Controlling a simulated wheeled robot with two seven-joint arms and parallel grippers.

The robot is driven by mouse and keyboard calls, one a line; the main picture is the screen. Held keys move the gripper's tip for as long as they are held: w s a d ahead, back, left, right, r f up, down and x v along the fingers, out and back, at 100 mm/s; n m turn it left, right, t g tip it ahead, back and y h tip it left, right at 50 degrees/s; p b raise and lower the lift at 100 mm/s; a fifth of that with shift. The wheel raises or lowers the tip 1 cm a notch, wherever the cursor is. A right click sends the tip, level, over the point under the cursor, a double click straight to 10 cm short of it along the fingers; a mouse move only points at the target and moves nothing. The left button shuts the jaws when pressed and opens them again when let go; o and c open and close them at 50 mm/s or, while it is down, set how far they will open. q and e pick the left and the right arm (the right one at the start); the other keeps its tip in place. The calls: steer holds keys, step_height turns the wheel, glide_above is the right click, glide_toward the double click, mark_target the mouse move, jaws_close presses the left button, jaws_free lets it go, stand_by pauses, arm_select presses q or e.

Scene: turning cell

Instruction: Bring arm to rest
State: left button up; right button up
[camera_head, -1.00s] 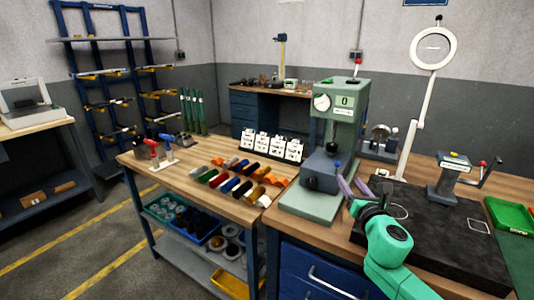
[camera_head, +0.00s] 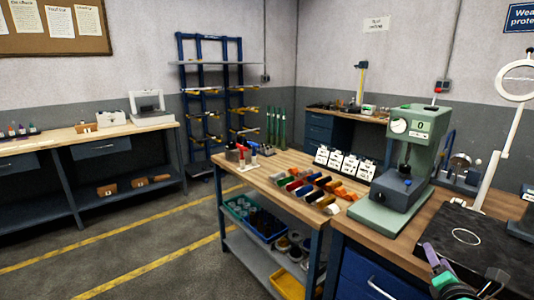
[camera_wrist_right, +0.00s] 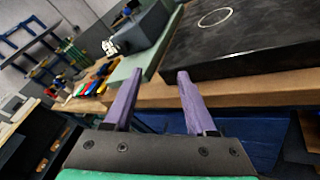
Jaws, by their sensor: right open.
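My right gripper (camera_head: 445,262) is at the bottom right of the head view, low by the front of the wooden bench. In the right wrist view its two purple fingers (camera_wrist_right: 158,80) stand apart with nothing between them. Past the fingertips lie the bench edge and the black plate (camera_wrist_right: 240,35), and the gripper appears clear of both. The black plate (camera_head: 470,232) also shows in the head view, with a white ring marked on it. Most of my right arm is cut off by the frame. My left gripper is out of view.
A green press (camera_head: 408,150) stands on the bench left of the black plate. A ring lamp (camera_head: 515,82) rises at the right edge. A trolley (camera_head: 265,182) holds several coloured pieces. Open floor (camera_head: 140,225) with yellow lines lies to the left.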

steer(key=s+a+f+m+g+y, duration=0.1)
steer(key=s+a+f+m+g, duration=0.25)
steer(key=f+m, duration=0.3)
steer(key=s+a+f+m+g+y, duration=0.1)
steer(key=s+a+f+m+g, duration=0.1)
steer(key=s+a+f+m, duration=0.4)
steer(key=s+a+f+m+g+y, duration=0.6)
steer(key=a+f+m, duration=0.25)
steer(key=a, duration=0.45)
steer(key=s+f, duration=0.2)
steer(key=f, duration=0.9)
steer(key=s+f, duration=0.2)
steer(key=f, duration=0.9)
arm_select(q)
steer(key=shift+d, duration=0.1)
arm_select(e)
steer(key=s+d+f+g, duration=0.1)
steer(key=s+f, duration=0.6)
steer(key=s, duration=0.1)
steer(key=s+d+f, duration=0.2)
steer(key=s+f, duration=0.5)
steer(key=s, duration=0.1)
steer(key=shift+s+d+g, duration=0.25)
steer(key=shift+d+g, duration=0.05)
steer(key=shift+g, duration=0.05)
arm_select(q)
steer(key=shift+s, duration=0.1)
arm_select(e)
steer(key=shift+f, duration=0.1)
